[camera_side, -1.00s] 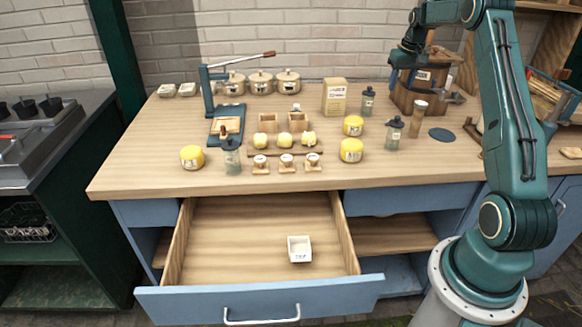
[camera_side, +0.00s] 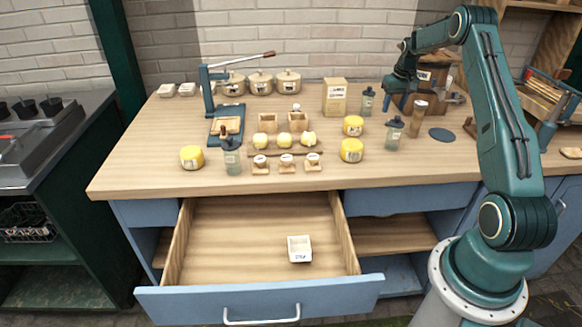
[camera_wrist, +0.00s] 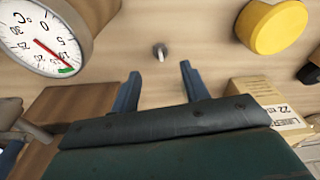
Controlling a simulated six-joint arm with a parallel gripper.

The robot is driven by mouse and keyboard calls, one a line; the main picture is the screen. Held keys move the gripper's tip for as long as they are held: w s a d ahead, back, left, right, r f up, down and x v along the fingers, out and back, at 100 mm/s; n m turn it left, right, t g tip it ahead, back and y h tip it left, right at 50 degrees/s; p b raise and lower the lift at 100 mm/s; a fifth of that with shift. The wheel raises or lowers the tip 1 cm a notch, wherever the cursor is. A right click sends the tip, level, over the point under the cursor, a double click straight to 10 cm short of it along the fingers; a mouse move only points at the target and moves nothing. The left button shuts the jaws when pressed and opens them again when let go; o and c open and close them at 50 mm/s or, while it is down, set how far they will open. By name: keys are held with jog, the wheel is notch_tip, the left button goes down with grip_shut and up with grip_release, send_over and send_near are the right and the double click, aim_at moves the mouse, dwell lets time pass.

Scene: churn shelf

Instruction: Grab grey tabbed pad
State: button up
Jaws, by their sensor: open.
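A flat, dark grey rounded pad (camera_side: 441,135) lies on the wooden worktop at the right in the side view, left of my arm. I cannot make out its tab at this size. I do not see the pad in the wrist view. My gripper (camera_side: 394,106) is above the back right of the worktop, left of and behind the pad, and apart from it. In the wrist view my gripper (camera_wrist: 160,85) has its two fingers spread with nothing between them.
A labelled box (camera_side: 335,97), dark-capped jars (camera_side: 393,133) and a brown-capped tube (camera_side: 418,112) stand near the gripper. A wooden bucket stands behind it. Yellow rounds (camera_side: 351,150) stand left. A dial (camera_wrist: 45,35) shows in the wrist view.

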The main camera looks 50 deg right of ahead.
jog(key=shift+w+f, duration=0.15)
jog(key=shift+f, duration=1.15)
jog(key=shift+w+f, duration=0.15)
jog(key=shift+f, duration=1.15)
grip_shut()
